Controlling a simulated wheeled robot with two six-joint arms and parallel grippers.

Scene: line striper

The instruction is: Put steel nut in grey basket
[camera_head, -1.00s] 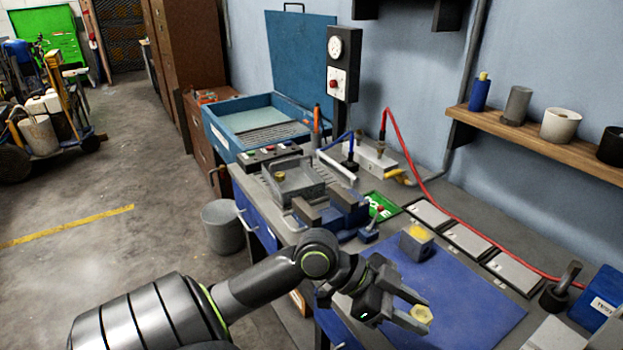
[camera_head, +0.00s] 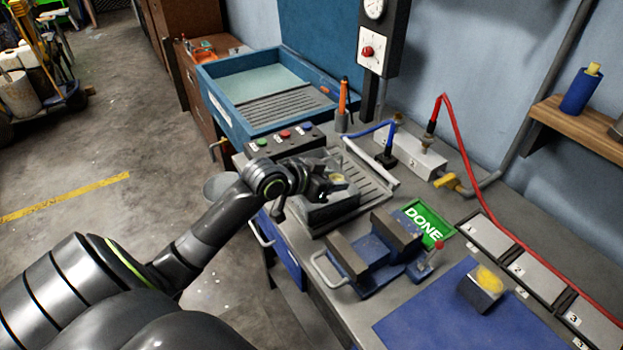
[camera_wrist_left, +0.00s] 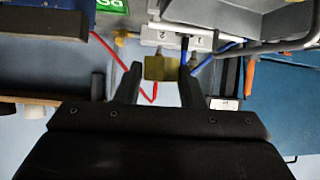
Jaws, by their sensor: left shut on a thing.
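My left gripper (camera_head: 322,190) is over the grey basket (camera_head: 330,215) at the back left of the bench. It is shut on a yellowish nut (camera_head: 338,181), the nut of the task by its place, though its colour is more brass than steel. In the left wrist view the nut (camera_wrist_left: 160,68) sits between the two fingertips (camera_wrist_left: 158,80). My gripper and arm cover part of the basket, so I cannot tell the nut's exact height over it. My right gripper is not in view.
A blue vise (camera_head: 375,250) stands in front of the basket, beside a green DONE plate (camera_head: 428,222). A grey block with a yellow top (camera_head: 482,288) rests on the blue mat (camera_head: 440,320). A button box (camera_head: 285,142) and blue-hosed manifold (camera_head: 415,160) stand behind.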

